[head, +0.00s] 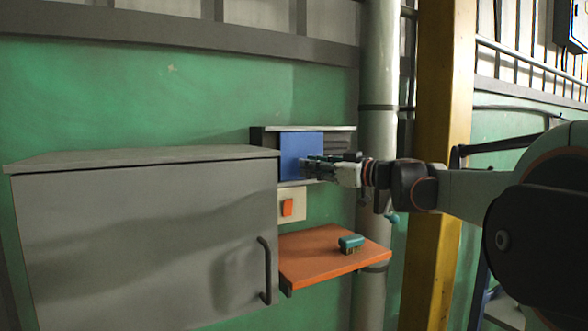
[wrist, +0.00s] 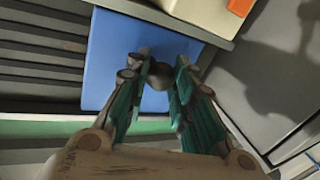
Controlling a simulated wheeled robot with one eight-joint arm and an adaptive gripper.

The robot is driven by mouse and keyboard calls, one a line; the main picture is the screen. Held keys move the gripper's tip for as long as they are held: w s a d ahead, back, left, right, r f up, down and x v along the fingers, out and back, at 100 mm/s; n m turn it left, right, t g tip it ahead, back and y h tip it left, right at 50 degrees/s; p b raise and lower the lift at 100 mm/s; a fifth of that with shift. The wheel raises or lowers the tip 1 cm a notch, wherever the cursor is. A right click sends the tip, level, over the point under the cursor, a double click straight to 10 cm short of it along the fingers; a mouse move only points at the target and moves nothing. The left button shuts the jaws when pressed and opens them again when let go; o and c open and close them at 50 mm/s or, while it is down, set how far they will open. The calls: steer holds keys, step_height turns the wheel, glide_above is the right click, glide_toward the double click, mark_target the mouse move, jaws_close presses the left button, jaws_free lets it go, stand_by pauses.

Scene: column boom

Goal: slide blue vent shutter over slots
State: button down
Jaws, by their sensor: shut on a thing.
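The blue vent shutter (head: 301,150) is a flat blue plate in a grey rail frame on the green wall. It also shows in the wrist view (wrist: 110,55). Dark slots (wrist: 40,55) are bare on one side of it; in the head view these slots (head: 338,146) lie to the right of the shutter. My gripper (head: 308,166) reaches in from the right, in front of the shutter. In the wrist view my gripper (wrist: 160,70) is shut on a dark round knob (wrist: 158,76) on the shutter's face.
A large grey cabinet (head: 140,230) stands left of the vent. Below are an orange switch (head: 287,207) and an orange shelf (head: 325,266) holding a teal brush (head: 350,242). A pale pipe (head: 376,90) and yellow post (head: 440,100) stand to the right.

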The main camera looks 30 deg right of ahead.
steer(key=d, duration=1.1)
steer(key=shift+w+d, duration=0.2)
steer(key=shift+d, duration=0.05)
steer(key=c, duration=1.5)
jaws_free()
steer(key=shift+o, duration=0.9)
steer(key=shift+d, duration=0.3)
steer(key=shift+a, duration=0.1)
steer(key=shift+a, duration=0.1)
steer(key=shift+s, duration=0.15)
